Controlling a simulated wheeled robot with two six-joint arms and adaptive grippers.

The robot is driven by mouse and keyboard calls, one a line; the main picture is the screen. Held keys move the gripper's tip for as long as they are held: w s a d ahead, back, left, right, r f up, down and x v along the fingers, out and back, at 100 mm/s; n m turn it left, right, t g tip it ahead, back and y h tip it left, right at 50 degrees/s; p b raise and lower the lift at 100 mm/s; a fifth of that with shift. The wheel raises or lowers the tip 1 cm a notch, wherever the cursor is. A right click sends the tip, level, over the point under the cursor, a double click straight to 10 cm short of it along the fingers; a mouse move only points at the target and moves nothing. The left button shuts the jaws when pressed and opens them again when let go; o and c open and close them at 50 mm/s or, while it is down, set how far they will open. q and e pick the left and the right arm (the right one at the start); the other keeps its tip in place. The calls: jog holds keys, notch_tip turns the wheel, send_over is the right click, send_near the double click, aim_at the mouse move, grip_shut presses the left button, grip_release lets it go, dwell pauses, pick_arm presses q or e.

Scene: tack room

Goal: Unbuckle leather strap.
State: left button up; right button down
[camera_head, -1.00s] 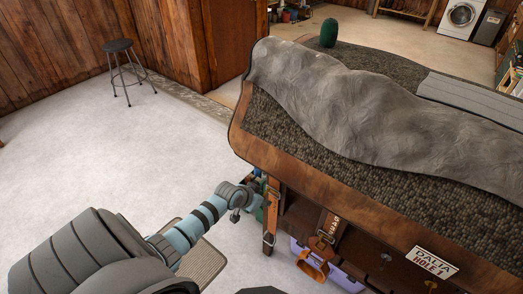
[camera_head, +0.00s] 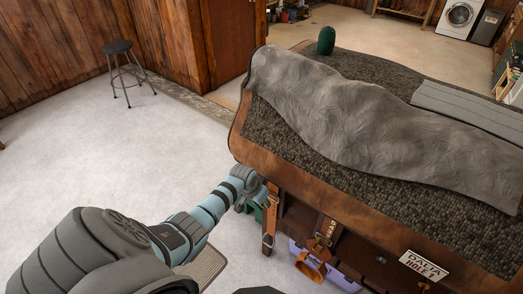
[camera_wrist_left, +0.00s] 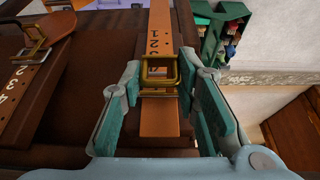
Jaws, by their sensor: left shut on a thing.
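The leather strap (camera_head: 269,222) hangs down the near left side of a brown saddle-rack cabinet in the head view. In the left wrist view the orange-brown strap (camera_wrist_left: 160,25), marked with dark numbers, runs through a brass buckle (camera_wrist_left: 160,84). My left gripper (camera_wrist_left: 160,62) has its teal-padded fingers on both sides of the strap at the buckle, shut on it. In the head view my left gripper (camera_head: 250,187) is beside the strap's upper part, and its fingertips are mostly hidden. My right gripper is not in view.
A second buckled strap (camera_head: 326,229) hangs to the right, with an orange loop below it. A sign (camera_head: 424,266) is on the cabinet front. A purple bin and a green object stand below. A grey cover lies on top.

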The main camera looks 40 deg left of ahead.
pick_arm(q)
jog(key=o, duration=1.1)
jog(key=shift+o, duration=0.2)
jog(key=v, duration=1.2)
jog(key=shift+w, duration=0.1)
